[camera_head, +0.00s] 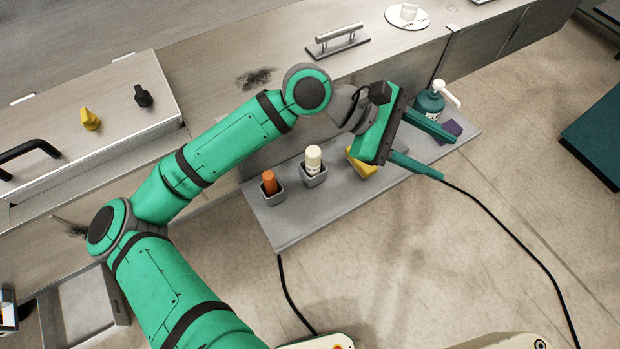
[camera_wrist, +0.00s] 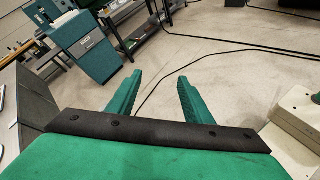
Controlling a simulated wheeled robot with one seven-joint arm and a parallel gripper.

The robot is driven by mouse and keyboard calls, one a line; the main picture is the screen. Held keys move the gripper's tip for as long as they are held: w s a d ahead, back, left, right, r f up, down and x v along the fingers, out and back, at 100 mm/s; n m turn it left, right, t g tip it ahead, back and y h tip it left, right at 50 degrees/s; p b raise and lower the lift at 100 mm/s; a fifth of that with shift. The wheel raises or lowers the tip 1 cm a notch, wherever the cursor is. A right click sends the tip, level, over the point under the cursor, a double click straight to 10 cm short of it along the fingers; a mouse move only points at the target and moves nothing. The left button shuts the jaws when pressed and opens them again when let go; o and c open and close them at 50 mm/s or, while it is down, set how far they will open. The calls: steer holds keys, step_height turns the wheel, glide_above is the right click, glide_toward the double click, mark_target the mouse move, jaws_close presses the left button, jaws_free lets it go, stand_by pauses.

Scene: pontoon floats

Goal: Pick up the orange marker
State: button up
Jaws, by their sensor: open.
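The orange marker is not visible in the wrist view.
A white marker (camera_head: 313,160) stands in a cup right of the orange one. A yellow object (camera_head: 362,165) is partly hidden by my gripper. A teal pump bottle (camera_head: 430,102) and a purple object (camera_head: 450,129) are at the shelf's right end. A black cable (camera_head: 507,231) crosses the floor.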

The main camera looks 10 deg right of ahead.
steer(key=w+a+f+t+y, duration=0.2)
steer(key=w+a+f+y, duration=0.1)
steer(key=w+a+f, duration=0.15)
steer(key=m+t+y, duration=0.1)
steer(key=t+y, duration=0.3)
steer(key=y, duration=0.5)
glide_above(268, 175)
step_height(268, 175, down, 7)
steer(key=shift+s+a, duration=0.1)
steer(key=shift+s, duration=0.05)
steer(key=shift+a+f, duration=0.25)
step_height(268, 175, down, 4)
steer(key=shift+f, duration=0.25)
steer(key=shift+w+d+f, duration=0.1)
steer(key=shift+d+f, duration=0.1)
steer(key=shift+f, duration=1.25)
steer(key=shift+w+d+f, duration=0.1)
steer(key=shift+d+f, duration=0.05)
steer(key=shift+f, duration=1.25)
steer(key=c, duration=1.2)
